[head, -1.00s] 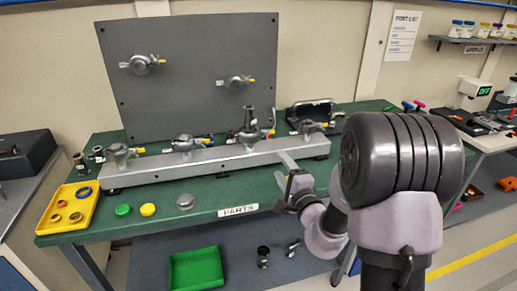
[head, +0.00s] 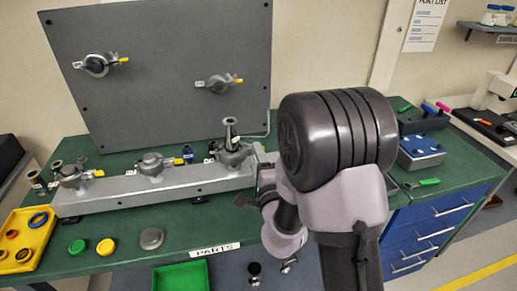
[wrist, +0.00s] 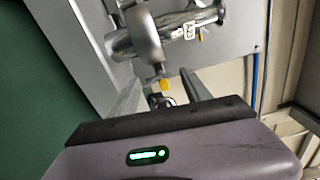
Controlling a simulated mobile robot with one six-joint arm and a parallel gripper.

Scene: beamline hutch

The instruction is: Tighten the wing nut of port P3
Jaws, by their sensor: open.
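In the wrist view a steel clamp (wrist: 143,38) on a pipe fitting is close ahead, with a yellow wing nut (wrist: 160,84) on its near side. My gripper (wrist: 163,90) is open, its two fingers on either side of the nut's line; whether they reach it I cannot tell. A white tag (wrist: 189,31) hangs by the fitting, too small to read, so I cannot tell if this is P3. In the head view my gripper (head: 257,190) is at the right of the grey rail (head: 115,190), partly hidden by my arm. Clamps stand along the rail, one bearing a tall fitting (head: 231,132).
A yellow tray (head: 45,245) with rings and several caps (head: 152,238) lie on the green bench in front. A blue drawer unit (head: 425,235) stands at right.

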